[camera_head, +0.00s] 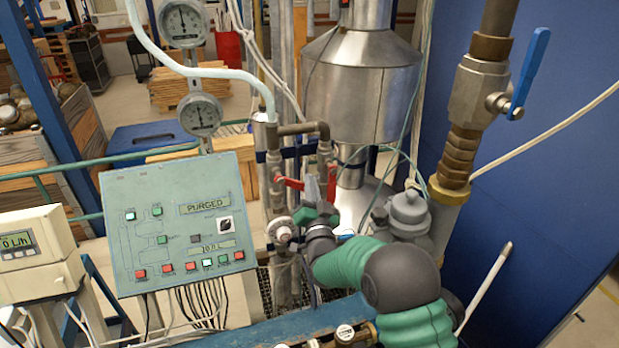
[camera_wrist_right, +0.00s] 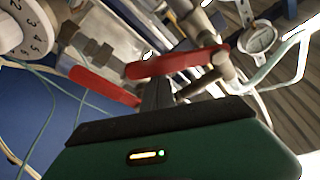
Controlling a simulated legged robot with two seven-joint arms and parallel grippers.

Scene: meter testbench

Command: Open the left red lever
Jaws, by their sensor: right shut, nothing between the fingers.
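The left red lever (camera_head: 289,184) sits on a thin vertical pipe just right of the control panel. It points right and slightly down. It also shows in the wrist view as the red bar (camera_wrist_right: 178,62) across the upper middle. A second red lever (camera_head: 331,180) stands upright on the pipe to its right, and in the wrist view it slants at the left (camera_wrist_right: 103,86). My right gripper (camera_head: 314,187) is shut and empty, with its fingertips between the two levers. In the wrist view its fingers (camera_wrist_right: 157,92) end close to the left lever; contact cannot be told. My left gripper is out of view.
The green control panel (camera_head: 180,225) reads PURGED. Two dial gauges (camera_head: 199,114) stand above it. A blue-handled valve (camera_head: 529,72) hangs on the thick pipe at the right. A steel vessel (camera_head: 362,85) stands behind the levers. Pipes and cables crowd the space around the gripper.

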